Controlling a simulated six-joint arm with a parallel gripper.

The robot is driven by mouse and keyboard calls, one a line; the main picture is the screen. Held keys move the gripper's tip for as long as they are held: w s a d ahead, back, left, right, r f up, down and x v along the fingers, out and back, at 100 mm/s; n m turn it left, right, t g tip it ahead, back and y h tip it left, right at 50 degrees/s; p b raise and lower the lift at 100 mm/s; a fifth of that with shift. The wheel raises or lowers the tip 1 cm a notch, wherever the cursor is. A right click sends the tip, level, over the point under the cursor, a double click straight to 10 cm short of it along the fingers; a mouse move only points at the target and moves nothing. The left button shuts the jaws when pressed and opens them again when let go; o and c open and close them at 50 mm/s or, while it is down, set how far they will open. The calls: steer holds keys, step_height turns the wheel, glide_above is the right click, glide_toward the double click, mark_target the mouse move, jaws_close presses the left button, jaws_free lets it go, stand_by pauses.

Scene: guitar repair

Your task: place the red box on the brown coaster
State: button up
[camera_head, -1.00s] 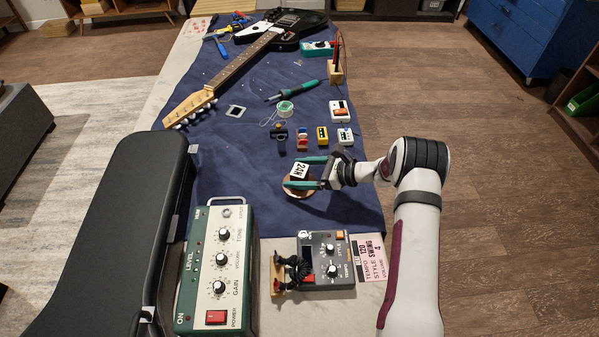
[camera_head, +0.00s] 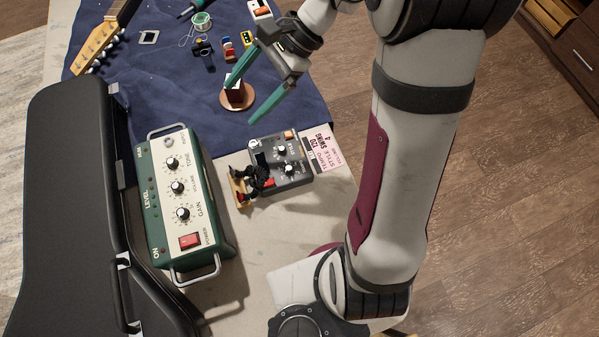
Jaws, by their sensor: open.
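The red box (camera_head: 234,93), dark red with a white face, stands on the round brown coaster (camera_head: 247,101) on the blue cloth. My gripper (camera_head: 240,104) is open, with its two green fingers apart and nothing held between them. It reaches in from the upper right of the box and coaster. The left finger's tip overlaps the box's top in this view, so I cannot tell whether it touches. The right finger's tip is beyond the coaster's right edge. Part of the box is hidden behind the left finger.
A grey pedal (camera_head: 280,160) and a pink card (camera_head: 322,148) lie just in front of the coaster. A green amplifier (camera_head: 178,195) and a black guitar case (camera_head: 65,200) stand to the left. Small pedals and a solder spool (camera_head: 201,22) lie behind on the blue cloth (camera_head: 165,80).

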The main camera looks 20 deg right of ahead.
steer(key=s+d+r+n+h, duration=0.1)
steer(key=s+n+h, duration=0.6)
steer(key=s, duration=1.4)
steer(key=shift+s+d+r+n, duration=0.25)
steer(key=shift+d+n, duration=0.25)
steer(key=shift+n, duration=0.3)
